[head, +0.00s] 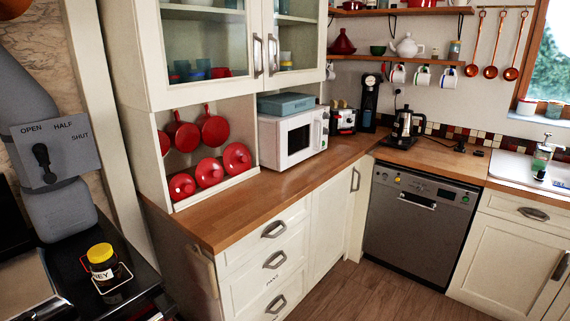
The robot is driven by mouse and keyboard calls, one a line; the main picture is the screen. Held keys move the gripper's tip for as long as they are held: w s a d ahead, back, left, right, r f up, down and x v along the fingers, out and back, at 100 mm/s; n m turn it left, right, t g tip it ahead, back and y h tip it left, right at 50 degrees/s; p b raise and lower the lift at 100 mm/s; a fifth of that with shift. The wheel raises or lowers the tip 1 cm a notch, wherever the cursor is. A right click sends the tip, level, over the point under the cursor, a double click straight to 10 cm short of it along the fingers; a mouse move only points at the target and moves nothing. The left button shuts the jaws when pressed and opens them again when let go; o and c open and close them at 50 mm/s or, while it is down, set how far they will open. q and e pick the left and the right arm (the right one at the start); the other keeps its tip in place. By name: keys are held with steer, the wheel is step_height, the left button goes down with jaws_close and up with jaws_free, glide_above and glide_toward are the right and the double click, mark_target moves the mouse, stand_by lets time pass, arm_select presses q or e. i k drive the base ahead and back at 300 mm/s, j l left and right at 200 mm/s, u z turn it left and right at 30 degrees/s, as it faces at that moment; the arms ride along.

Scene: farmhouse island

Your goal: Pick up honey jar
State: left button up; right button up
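The honey jar (102,265) is at the lower left of the head view. It is dark with a yellow lid and a white label on which the letters "EY" show. It stands upright on a black surface (133,279), close to that surface's right edge. A thin pale wire shape shows around and in front of its lower part; I cannot tell whether it touches the jar. Neither of my grippers is in view.
A grey pipe (60,210) with an "OPEN HALF SHUT" plate (57,150) rises just behind the jar. A wooden counter (240,212) over white drawers stands to the right, bearing a microwave (293,138). The floor (365,295) at the bottom right is clear.

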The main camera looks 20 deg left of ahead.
mark_target(105, 266)
steer(key=i+u, duration=0.2)
steer(key=u, duration=0.2)
steer(key=i+u, duration=0.2)
steer(key=u, duration=0.25)
steer(key=i+u, duration=0.15)
steer(key=u, duration=0.25)
steer(key=i+l+u, duration=0.2)
steer(key=i+u, duration=0.25)
steer(key=k, duration=0.1)
